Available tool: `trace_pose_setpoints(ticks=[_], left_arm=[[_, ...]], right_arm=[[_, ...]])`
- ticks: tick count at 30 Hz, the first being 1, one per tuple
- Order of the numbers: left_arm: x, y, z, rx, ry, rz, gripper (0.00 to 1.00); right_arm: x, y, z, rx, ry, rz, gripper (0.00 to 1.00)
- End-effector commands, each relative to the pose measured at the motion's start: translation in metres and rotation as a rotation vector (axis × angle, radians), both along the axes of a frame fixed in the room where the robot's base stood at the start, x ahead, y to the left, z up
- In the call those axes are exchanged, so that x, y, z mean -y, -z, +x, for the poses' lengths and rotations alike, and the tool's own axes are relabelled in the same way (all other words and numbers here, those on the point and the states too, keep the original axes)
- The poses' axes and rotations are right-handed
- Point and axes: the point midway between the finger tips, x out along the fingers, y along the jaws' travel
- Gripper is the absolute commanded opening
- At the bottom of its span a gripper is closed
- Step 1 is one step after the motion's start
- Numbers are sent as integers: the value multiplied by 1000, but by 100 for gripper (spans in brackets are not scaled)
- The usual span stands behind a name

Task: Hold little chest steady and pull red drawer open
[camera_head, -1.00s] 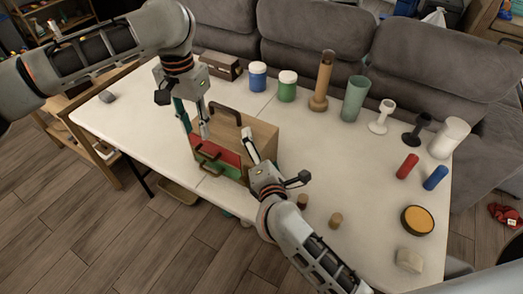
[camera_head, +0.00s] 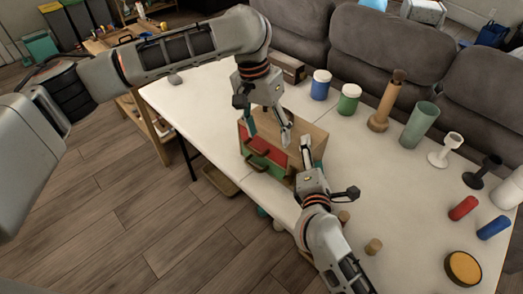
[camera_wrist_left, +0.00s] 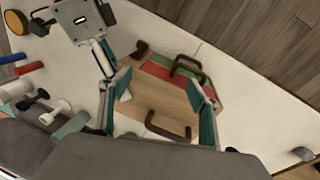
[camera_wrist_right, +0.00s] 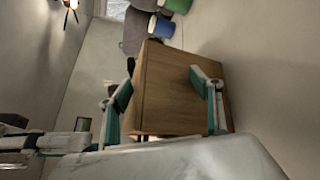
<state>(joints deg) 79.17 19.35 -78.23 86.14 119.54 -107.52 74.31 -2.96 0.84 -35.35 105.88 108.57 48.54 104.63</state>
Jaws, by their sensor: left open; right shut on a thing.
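The little wooden chest (camera_head: 312,140) stands on the white table with its drawer fronts towards the near edge. Its red drawer (camera_head: 263,144) is above a green drawer (camera_head: 253,160); both look shut. Each has a brown handle. My left gripper (camera_head: 268,130) is open above the chest, its fingers apart over the top. The left wrist view shows the top handle (camera_wrist_left: 168,128) and the red drawer's handle (camera_wrist_left: 187,65) between or near the fingers, not gripped. My right gripper (camera_head: 306,160) is shut on the chest from its right side; the right wrist view shows the wood (camera_wrist_right: 170,90) between the fingers.
A blue jar (camera_head: 320,86), a green jar (camera_head: 349,100), a brown vase (camera_head: 385,108) and a green cup (camera_head: 419,125) stand behind the chest. Goblets and red and blue cylinders are to the right. Small wooden pieces (camera_head: 373,246) lie near my right arm.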

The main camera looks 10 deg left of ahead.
Motion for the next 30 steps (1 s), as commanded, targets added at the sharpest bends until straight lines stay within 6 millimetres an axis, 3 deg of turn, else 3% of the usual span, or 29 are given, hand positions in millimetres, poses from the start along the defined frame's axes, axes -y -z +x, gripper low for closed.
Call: trace_pose_setpoints(ticks=[1,6,10,14,19,24,30], left_arm=[[13,8,-7,-27,-37,-73,62],[62,8,-19,-103,-205,-369,62],[87,-4,-17,-160,-347,-589,62],[97,-18,-11,-221,-490,-790,62],[92,-37,1,-304,-679,-1030,62],[66,-50,17,-374,-873,-1249,62],[36,-38,13,-535,-1081,-1419,62]], right_arm=[[1,19,-5,-36,2,0,28],[1,19,-5,-36,2,0,28],[1,19,-5,-36,2,0,28],[1,19,-5,-36,2,0,28],[0,19,-5,-36,2,0,28],[1,19,-5,-36,2,-1,28],[1,19,-5,-36,2,-1,28]])
